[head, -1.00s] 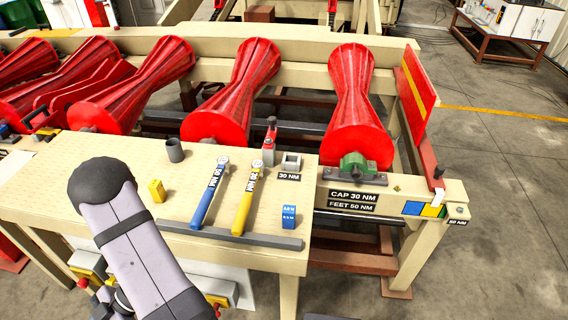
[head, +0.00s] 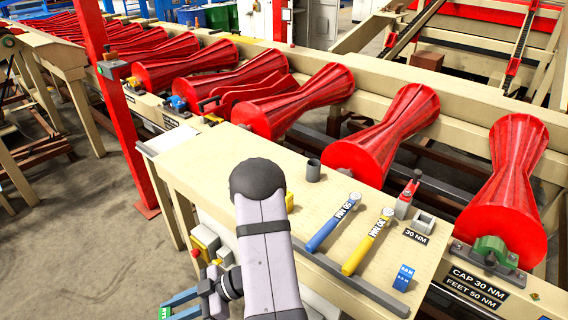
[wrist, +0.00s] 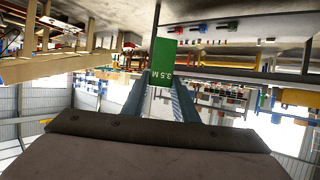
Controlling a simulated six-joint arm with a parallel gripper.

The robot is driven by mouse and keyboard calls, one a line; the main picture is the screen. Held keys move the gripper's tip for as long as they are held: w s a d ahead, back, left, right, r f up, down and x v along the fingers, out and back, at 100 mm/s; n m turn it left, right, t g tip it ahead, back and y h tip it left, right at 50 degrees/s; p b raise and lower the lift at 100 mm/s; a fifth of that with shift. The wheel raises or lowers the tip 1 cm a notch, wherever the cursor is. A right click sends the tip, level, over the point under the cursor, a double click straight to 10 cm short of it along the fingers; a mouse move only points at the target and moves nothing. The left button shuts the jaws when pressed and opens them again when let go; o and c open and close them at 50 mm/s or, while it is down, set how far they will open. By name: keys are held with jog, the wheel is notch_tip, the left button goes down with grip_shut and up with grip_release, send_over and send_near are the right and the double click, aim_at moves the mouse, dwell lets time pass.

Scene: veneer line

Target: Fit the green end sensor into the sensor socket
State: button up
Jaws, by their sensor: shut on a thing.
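The green end sensor (wrist: 162,62), a green block marked "3.5 M", stands between the two blue-grey fingers of my gripper (wrist: 160,82) in the wrist view. The fingers are shut on it. In the head view my gripper (head: 172,305) is low at the left, beside the bench and away from the rollers, with a small green piece of the sensor (head: 164,313) showing between blue fingers. I cannot make out the sensor socket in either view.
The bench (head: 322,196) holds a blue wrench (head: 332,224), a yellow wrench (head: 367,242), a dark cup (head: 313,171) and a blue block (head: 403,278). Red rollers (head: 380,140) line its far side. A red post (head: 110,110) stands left. Open floor lies at the lower left.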

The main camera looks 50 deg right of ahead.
notch_tip(320, 180, up, 6)
jog(key=r+p, duration=0.1)
jog(key=p, duration=0.5)
jog(key=w+d+r+m+t+h+b, duration=0.1)
jog(key=w+d+m+t+h+b, duration=0.25)
jog(key=d, duration=1.15)
jog(key=w+d+m+t+h+b, duration=0.2)
jog(key=w+d+m+h+b, duration=0.15)
jog(key=d, duration=1.15)
jog(key=s+d+r+m+h+b, duration=0.1)
jog(key=s+d+r+m+h, duration=0.15)
jog(key=d, duration=0.35)
jog(key=s+d+r+m+h+b, duration=0.1)
jog(key=s+d+r+m+h, duration=0.15)
jog(key=d, duration=0.35)
jog(key=s+d+r+m+h+b, duration=0.1)
jog(key=d+r+h, duration=0.1)
jog(key=d+r, duration=0.3)
jog(key=m+h+p, duration=0.2)
jog(key=p, duration=0.1)
send_over(314, 206)
jog(key=shift+g, duration=0.25)
jog(key=shift+f, duration=5.25)
jog(key=shift+f, duration=0.1)
